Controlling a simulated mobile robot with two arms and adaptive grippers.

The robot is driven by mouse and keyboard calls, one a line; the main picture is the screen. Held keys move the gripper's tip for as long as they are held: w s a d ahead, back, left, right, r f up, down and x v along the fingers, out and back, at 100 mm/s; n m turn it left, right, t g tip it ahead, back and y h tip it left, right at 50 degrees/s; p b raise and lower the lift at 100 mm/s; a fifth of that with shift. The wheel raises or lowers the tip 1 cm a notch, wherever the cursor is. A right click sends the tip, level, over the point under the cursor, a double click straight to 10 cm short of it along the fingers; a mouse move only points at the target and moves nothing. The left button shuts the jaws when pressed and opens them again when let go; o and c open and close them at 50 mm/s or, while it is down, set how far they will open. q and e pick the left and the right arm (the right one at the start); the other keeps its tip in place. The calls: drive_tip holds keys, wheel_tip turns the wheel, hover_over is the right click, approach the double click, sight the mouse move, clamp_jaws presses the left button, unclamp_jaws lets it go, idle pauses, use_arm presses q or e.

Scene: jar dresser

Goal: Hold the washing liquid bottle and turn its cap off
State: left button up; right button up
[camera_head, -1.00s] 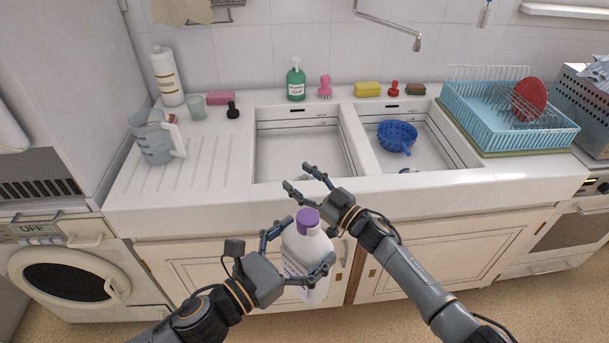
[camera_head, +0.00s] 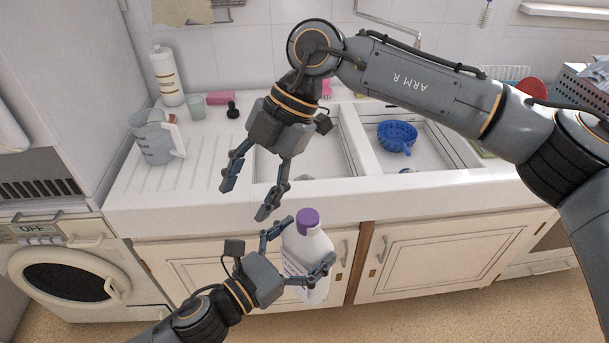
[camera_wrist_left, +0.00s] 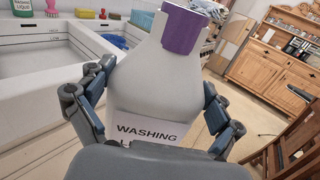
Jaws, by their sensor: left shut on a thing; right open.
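The washing liquid bottle (camera_head: 318,252) is white with a purple cap (camera_head: 307,218) and stands upright in the air in front of the sink cabinet. My left gripper (camera_head: 299,247) is shut on its body. The left wrist view shows the bottle (camera_wrist_left: 150,85) between both fingers, with a WASHING label, and the purple cap (camera_wrist_left: 180,28) on its top. My right gripper (camera_head: 246,202) is open and empty. In the head view it appears above and left of the cap, apart from it, with its fingers pointing down and to the left.
The white sink counter (camera_head: 225,203) lies behind the bottle. A measuring jug (camera_head: 153,143), a white bottle (camera_head: 167,78) and a pink sponge (camera_head: 220,98) stand on it at left. A blue colander (camera_head: 397,136) sits in the right basin. A washing machine (camera_head: 70,280) is at far left.

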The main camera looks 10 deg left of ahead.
sight(305, 214)
drive_tip(key=d+t+h, duration=0.1)
drive_tip(key=d, duration=0.1)
drive_tip(key=w+d+r+m+t+h, duration=0.1)
drive_tip(key=d+h, duration=0.1)
drive_tip(key=d, duration=0.1)
drive_tip(key=w+d+t+h, duration=0.1)
drive_tip(key=d+h, duration=0.1)
drive_tip(key=d, duration=0.1)
drive_tip(key=shift+r+t, duration=0.15)
drive_tip(key=shift+t, duration=0.25)
drive_tip(key=shift+m, duration=0.3)
drive_tip(key=shift+f, duration=3.9)
